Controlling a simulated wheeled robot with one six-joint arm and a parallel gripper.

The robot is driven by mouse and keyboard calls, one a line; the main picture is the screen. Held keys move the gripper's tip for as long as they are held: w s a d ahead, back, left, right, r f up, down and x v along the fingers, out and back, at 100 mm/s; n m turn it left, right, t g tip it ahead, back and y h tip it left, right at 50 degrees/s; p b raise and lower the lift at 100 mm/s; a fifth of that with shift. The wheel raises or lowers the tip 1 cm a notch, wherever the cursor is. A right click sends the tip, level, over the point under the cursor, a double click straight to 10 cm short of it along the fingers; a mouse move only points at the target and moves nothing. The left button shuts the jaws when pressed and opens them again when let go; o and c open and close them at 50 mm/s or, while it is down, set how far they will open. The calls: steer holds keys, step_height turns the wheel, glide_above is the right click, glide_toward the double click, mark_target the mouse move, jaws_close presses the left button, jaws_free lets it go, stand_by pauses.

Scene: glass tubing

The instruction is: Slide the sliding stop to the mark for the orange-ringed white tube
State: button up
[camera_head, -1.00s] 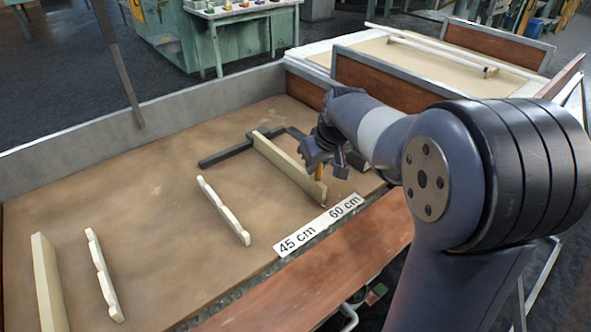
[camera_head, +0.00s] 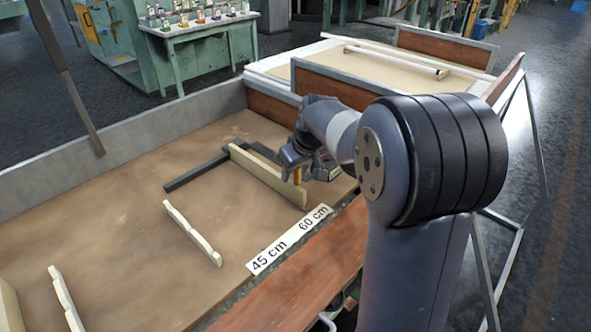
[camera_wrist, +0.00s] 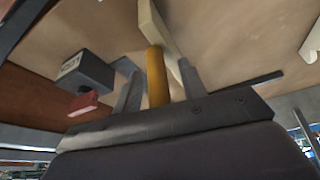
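The sliding stop is a long cream board (camera_head: 265,174) lying across the brown bench, its near end beside the 60 cm end of the white label strip (camera_head: 289,240). In the wrist view the peg (camera_wrist: 156,76) rises between the two fingers of my gripper (camera_wrist: 158,86), with a narrow gap seen on each side. The cream board (camera_wrist: 160,33) runs beyond it. In the head view my gripper (camera_head: 297,165) is over the peg and partly hides it. No orange-ringed tube can be made out.
A dark rail (camera_head: 195,174) lies by the stop's far end. Scalloped cream supports (camera_head: 192,232) stand to the left on open bench. The wrist view shows a grey box (camera_wrist: 86,72) and a red block (camera_wrist: 90,104). A tray with white tubes (camera_head: 395,60) is behind.

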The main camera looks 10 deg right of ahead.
steer(key=p+v, duration=0.2)
steer(key=v, duration=0.9)
steer(key=shift+f, duration=0.15)
steer(key=b+x, duration=0.2)
steer(key=x, duration=0.9)
steer(key=shift+s+a, duration=0.25)
steer(key=shift+a, duration=0.15)
steer(key=shift+s+r, duration=0.1)
steer(key=shift+r, duration=0.2)
